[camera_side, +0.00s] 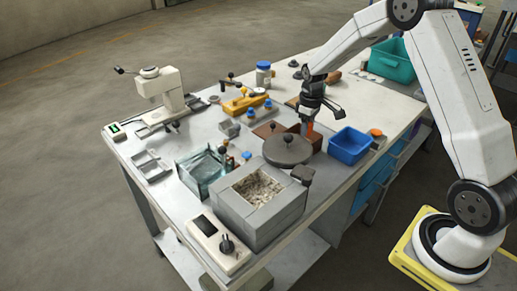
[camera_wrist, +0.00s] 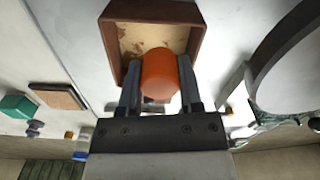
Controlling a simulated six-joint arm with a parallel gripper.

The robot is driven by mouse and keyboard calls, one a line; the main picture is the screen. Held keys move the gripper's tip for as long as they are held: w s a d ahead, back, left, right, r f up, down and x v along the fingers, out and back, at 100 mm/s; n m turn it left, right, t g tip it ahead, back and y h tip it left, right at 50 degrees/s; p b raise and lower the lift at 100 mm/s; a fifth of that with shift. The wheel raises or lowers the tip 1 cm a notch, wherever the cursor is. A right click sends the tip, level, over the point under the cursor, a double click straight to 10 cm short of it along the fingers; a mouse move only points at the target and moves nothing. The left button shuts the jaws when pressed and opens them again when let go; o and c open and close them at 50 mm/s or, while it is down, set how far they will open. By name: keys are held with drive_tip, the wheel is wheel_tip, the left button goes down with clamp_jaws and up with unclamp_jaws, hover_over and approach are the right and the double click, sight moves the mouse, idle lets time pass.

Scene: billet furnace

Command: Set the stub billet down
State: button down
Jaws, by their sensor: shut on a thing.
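The stub billet (camera_wrist: 160,74) is a short orange cylinder held between the two fingers of my gripper (camera_wrist: 158,88) in the wrist view. In the side view the orange billet (camera_side: 308,128) shows just under my gripper (camera_side: 310,118). A brown open-topped box (camera_wrist: 198,38) with a pale, stained floor lies behind the billet in the wrist view, and the billet overlaps its near part. In the side view a brown box (camera_side: 317,140) stands below the gripper. I cannot tell whether the billet touches it.
A round grey lid (camera_side: 287,151) with a black knob lies close by, left of the gripper. The grey furnace (camera_side: 262,222) with an open top stands in front. A blue bin (camera_side: 350,146) is to the right, a glass tank (camera_side: 201,172) to the left. A teal bin (camera_side: 391,62) stands behind.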

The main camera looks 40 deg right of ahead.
drive_tip(key=shift+w+d+f, duration=0.15)
drive_tip(key=shift+w+f, duration=0.45)
drive_tip(key=shift+f, duration=0.1)
drive_tip(key=shift+w+d+f, duration=0.15)
drive_tip(key=shift+w+f, duration=0.45)
drive_tip(key=shift+f, duration=0.1)
drive_tip(key=shift+w+d+f, duration=0.1)
drive_tip(key=shift+w+f, duration=0.15)
drive_tip(key=shift+f, duration=1.6)
drive_tip(key=shift+f, duration=0.15)
drive_tip(key=shift+c, duration=1.3)
unclamp_jaws()
drive_tip(key=shift+r, duration=0.2)
wheel_tip(320, 180, up, 12)
